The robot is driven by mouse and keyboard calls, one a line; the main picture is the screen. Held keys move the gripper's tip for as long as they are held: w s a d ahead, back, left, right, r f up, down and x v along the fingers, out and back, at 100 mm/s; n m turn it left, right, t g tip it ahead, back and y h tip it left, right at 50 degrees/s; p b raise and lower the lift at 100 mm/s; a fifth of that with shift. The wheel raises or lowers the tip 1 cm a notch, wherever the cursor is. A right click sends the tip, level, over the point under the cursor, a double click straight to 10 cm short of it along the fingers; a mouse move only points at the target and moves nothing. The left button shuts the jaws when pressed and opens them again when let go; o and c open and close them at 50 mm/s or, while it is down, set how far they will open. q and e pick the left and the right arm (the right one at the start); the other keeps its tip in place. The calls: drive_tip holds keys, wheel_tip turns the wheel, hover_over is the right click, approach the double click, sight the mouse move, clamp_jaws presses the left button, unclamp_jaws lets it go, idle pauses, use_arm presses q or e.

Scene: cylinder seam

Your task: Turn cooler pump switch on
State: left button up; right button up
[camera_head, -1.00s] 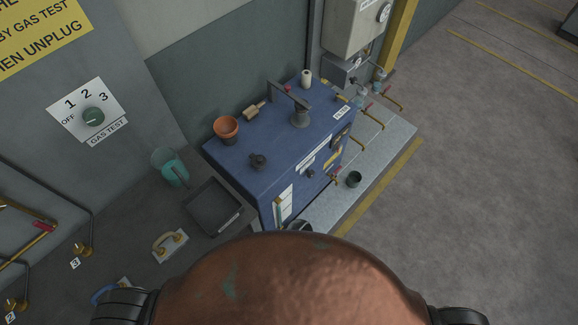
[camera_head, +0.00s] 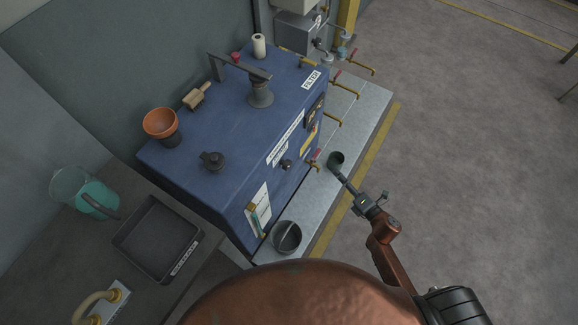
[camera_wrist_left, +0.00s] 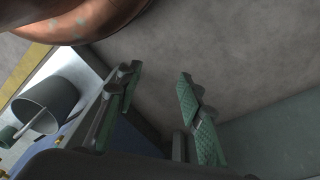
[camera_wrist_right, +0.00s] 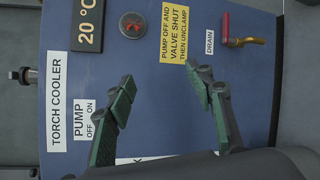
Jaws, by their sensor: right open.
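The blue torch cooler (camera_head: 215,185) stands against the wall. Its front panel (camera_wrist_right: 160,125) fills much of the right wrist view. The pump label (camera_wrist_right: 83,120) with OFF and ON is left of my right gripper (camera_wrist_right: 160,75), which is open and empty before the panel. The left finger hides the panel beside that label, and I cannot make out the switch there. In the head view a small dark knob (camera_head: 286,164) shows by the labels; its setting is unreadable. My right gripper also shows there, right of the cooler (camera_head: 342,178). My left gripper (camera_wrist_left: 158,72) is open and empty.
A drain tap (camera_wrist_right: 240,41) with a red handle and a round red indicator (camera_wrist_right: 132,25) are on the panel. Open floor (camera_head: 470,170) lies to the right.

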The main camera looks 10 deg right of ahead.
drive_tip(key=w+a+r+n+y+b, duration=0.25)
drive_tip(key=a+n+y+b, duration=0.2)
drive_tip(key=n, duration=0.35)
drive_tip(key=n+g+y+b, duration=0.2)
drive_tip(key=n+y+b, duration=0.3)
drive_tip(key=n, duration=0.5)
approach(289, 166)
drive_tip(key=a+h+b, duration=0.1)
drive_tip(key=h, duration=0.1)
drive_tip(key=shift+y, duration=0.25)
drive_tip(key=b+x, duration=0.1)
drive_tip(key=x, duration=0.7)
drive_tip(key=shift+w+d+r, duration=0.15)
drive_tip(key=shift+d, duration=0.05)
use_arm(q)
drive_tip(key=shift+t+h, duration=0.3)
drive_tip(key=shift+h, duration=0.3)
drive_tip(key=w+d+r, duration=0.2)
drive_tip(key=w+d, duration=0.1)
drive_tip(key=shift+w, duration=0.3)
use_arm(e)
drive_tip(key=shift+c, duration=0.7)
drive_tip(key=c, duration=1)
use_arm(q)
drive_tip(key=shift+r, duration=0.1)
drive_tip(key=shift+s, duration=0.15)
